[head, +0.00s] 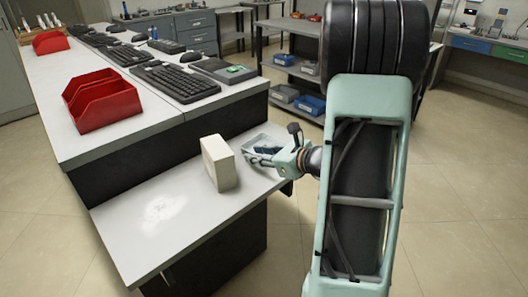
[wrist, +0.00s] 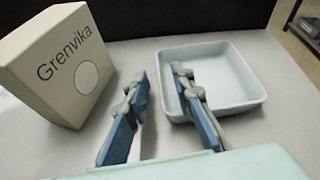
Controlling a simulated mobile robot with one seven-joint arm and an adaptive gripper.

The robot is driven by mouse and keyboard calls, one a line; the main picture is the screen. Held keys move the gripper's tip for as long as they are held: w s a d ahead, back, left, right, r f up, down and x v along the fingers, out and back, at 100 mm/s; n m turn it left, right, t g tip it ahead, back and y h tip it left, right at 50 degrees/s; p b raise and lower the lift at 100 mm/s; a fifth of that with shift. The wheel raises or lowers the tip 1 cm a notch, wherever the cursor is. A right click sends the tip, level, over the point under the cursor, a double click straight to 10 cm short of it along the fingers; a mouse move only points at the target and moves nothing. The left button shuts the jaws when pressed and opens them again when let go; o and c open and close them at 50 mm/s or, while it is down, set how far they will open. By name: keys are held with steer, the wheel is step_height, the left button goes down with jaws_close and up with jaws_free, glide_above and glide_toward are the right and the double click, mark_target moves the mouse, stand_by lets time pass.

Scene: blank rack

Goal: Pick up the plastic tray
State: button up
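The plastic tray (wrist: 235,62) is pale grey-white, square and shallow, with raised walls. In the wrist view it lies flat on the table, right of centre, and looks empty apart from the finger in front of it. In the head view the tray (head: 262,139) is partly hidden by my gripper. My gripper (wrist: 160,112) is open, with two blue-padded fingers. The right finger overlaps the tray's left wall and the left finger is outside it, to the left. No contact can be made out. My gripper (head: 256,156) also shows at the tray in the head view.
A cream box marked "Grenvika" (wrist: 62,68) stands left of my fingers; the box (head: 218,163) shows in the head view too. The lower white table (head: 150,222) is clear at its front left. A higher bench (head: 150,120) behind carries red bins (head: 101,100) and keyboards (head: 175,82).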

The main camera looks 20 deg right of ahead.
steer(key=shift+x, duration=0.95)
steer(key=shift+c, duration=0.2)
jaws_close()
